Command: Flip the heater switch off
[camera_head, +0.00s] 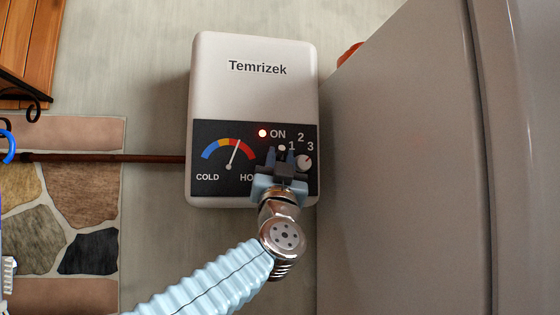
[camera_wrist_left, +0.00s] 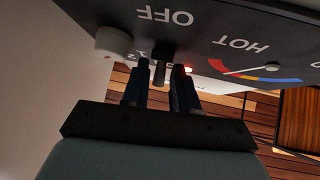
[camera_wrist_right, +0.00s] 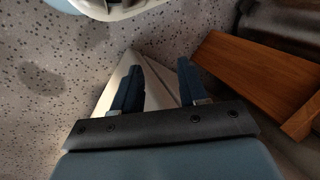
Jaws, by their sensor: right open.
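The white heater (camera_head: 252,90) marked Temrizek hangs on the wall in the head view. Its dark panel has a lit red light (camera_head: 262,133) beside ON and a gauge. My left gripper (camera_head: 282,160) is in front of the panel's right half and covers the switch area and OFF label there.
A round knob (camera_head: 304,163) marked 1, 2, 3 sits beside the left gripper. A large grey cabinet-like body (camera_head: 410,160) stands close on the right. A dark rod (camera_head: 110,158) and stonework (camera_head: 75,205) are on the left. Speckled floor (camera_wrist_right: 60,90) and a wooden piece (camera_wrist_right: 255,80) show near the right gripper.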

